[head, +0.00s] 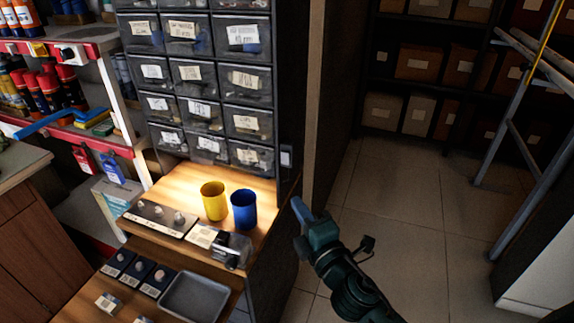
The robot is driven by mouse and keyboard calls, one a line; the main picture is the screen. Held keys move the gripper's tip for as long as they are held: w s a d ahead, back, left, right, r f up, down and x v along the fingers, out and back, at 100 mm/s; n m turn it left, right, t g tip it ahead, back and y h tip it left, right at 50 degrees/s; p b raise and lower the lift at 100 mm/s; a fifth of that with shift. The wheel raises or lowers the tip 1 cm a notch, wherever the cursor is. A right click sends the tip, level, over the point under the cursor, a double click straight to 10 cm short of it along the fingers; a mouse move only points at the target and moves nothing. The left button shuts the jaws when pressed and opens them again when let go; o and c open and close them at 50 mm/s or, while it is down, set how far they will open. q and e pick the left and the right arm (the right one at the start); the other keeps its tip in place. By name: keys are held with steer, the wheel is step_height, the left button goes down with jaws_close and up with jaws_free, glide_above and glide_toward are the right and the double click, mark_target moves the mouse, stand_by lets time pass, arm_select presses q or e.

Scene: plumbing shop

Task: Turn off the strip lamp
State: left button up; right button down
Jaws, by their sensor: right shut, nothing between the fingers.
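The strip lamp itself is hidden, but a warm glow lights the wooden worktop (178,182) right under the drawer cabinet (215,88), so a light is on there. A small dark switch-like box (286,158) with a paler face sits on the cabinet's right side, near its lower edge. Its setting is too small to tell. My right gripper (299,208) is shut and empty, below and slightly right of that box, apart from it in the picture. Its blue tip points up and left. My left gripper is not in view.
A yellow cup (214,201) and a blue cup (244,209) stand on the worktop near its right edge. A grey tray (194,297) lies in front, lower down. Shelves with cans are at the left. Tiled floor (400,190) is open at the right, beside a metal ladder (535,185).

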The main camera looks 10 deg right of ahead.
glide_toward(281, 154)
steer(key=w+a, duration=0.2)
steer(key=a, duration=0.1)
steer(key=w, duration=0.1)
steer(key=w+d, duration=0.1)
steer(key=w, duration=0.2)
steer(key=shift+d+r+p, duration=0.1)
steer(key=shift+d+p, duration=0.15)
steer(key=shift+p, duration=0.05)
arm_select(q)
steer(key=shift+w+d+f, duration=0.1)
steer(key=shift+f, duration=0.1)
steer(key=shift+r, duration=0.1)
arm_select(e)
steer(key=shift+w+d+r, duration=0.1)
steer(key=shift+d+r, duration=0.05)
steer(key=shift+d, duration=0.05)
